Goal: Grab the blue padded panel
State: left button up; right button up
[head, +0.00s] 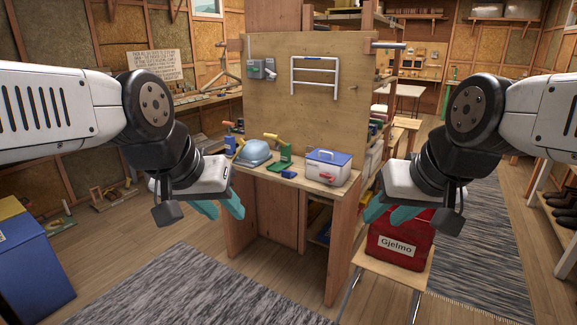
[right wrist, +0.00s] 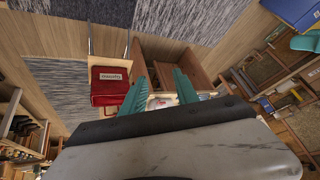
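I cannot make out a blue padded panel for certain in either view. Blue things in the head view are a pale blue rounded object (head: 253,152) and a blue-and-white box with a red latch (head: 328,168), both on the workbench (head: 289,178), and a large blue box (head: 30,262) at the lower left. My left gripper (head: 222,208) hangs in front of the bench's left side, teal fingers apart and empty. My right gripper (head: 389,212) is at the bench's right, its fingers also apart and empty in the right wrist view (right wrist: 160,88).
A red bag labelled Gjelmo (head: 398,246) sits on a small wooden stand (head: 385,279) below my right gripper. A plywood backboard (head: 310,105) rises behind the bench. Grey rugs (head: 190,290) lie on the wooden floor. Green and yellow tools (head: 283,160) lie on the bench.

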aim_at(286, 174)
jog(key=i+j+z, duration=0.2)
jog(key=i, duration=0.35)
jog(key=i+j+z, duration=0.15)
jog(key=i+j, duration=0.25)
jog(key=i+j+z, duration=0.25)
jog(key=i+j, duration=0.15)
jog(key=i+j+z, duration=0.3)
jog(key=j, duration=0.25)
jog(key=i, duration=0.05)
